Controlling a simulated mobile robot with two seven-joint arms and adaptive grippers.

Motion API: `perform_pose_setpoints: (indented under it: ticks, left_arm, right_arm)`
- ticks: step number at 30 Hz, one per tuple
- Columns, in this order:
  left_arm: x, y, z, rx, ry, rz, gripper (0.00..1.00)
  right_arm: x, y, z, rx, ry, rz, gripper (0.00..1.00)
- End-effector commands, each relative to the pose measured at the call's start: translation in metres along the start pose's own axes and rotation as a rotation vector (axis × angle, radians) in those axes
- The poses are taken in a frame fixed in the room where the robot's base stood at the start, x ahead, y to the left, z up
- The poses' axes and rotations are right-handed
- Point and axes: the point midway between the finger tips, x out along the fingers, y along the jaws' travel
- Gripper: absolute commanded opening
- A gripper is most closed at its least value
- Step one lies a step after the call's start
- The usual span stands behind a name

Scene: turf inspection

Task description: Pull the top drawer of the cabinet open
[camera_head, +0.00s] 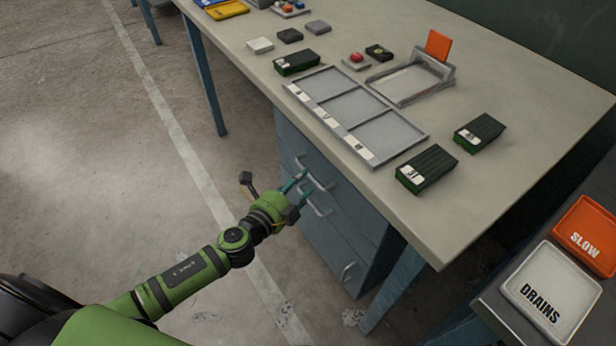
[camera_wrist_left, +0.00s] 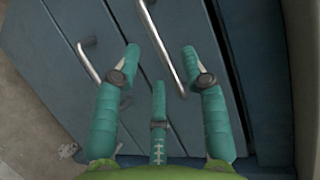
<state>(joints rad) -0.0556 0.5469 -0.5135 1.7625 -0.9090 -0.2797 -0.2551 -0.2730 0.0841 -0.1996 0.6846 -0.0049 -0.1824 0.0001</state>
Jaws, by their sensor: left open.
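The blue-grey cabinet (camera_head: 345,215) stands under the workbench, and its drawer fronts look shut. The top drawer's handle (camera_head: 322,184) is a metal bar, partly hidden by my left gripper (camera_head: 298,184) in the head view. In the left wrist view, the open teal fingers of my left gripper (camera_wrist_left: 161,62) point at the drawer fronts. The top handle (camera_wrist_left: 162,45) runs between the two outer fingertips; I cannot tell if they touch it. A lower handle (camera_wrist_left: 88,60) lies to the left of the fingers. My right gripper is not in view.
The workbench (camera_head: 500,85) overhangs the cabinet. It carries a divided grey tray (camera_head: 372,160), dark green boxes (camera_head: 427,168) and an open frame with an orange card (camera_head: 438,45). White DRAINS (camera_head: 550,293) and orange SLOW (camera_head: 588,235) trays are at right. Floor left of the cabinet is clear.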

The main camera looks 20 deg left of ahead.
Motion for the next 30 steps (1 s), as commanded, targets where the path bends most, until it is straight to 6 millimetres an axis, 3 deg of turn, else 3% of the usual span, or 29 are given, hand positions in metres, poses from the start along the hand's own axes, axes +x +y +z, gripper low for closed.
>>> perform_pose_setpoints:
  ticks: [3, 9, 19, 20, 22, 23, 30]
  left_arm:
    - [0.020, -0.001, 0.001, -0.002, -0.001, -0.001, 0.44]
    - [0.041, 0.000, 0.001, -0.004, -0.001, 0.000, 0.44]
    - [0.046, 0.001, 0.001, -0.004, -0.001, 0.001, 0.44]
    - [0.046, 0.001, 0.001, -0.004, -0.001, 0.002, 0.36]
    - [0.046, 0.001, 0.001, -0.004, -0.001, 0.002, 0.08]
    - [0.046, 0.001, 0.001, -0.004, -0.001, 0.002, 0.00]
    - [0.046, 0.001, 0.001, -0.003, -0.001, 0.001, 0.00]
  right_arm:
    - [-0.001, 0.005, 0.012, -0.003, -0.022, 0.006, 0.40]
    - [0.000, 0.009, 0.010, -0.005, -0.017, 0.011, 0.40]
    - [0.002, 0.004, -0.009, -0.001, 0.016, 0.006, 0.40]
    - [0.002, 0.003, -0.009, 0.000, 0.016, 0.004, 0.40]
    - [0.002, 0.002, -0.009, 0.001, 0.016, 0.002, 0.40]
    - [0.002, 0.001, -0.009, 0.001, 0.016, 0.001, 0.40]
    - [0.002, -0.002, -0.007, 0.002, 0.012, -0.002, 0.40]
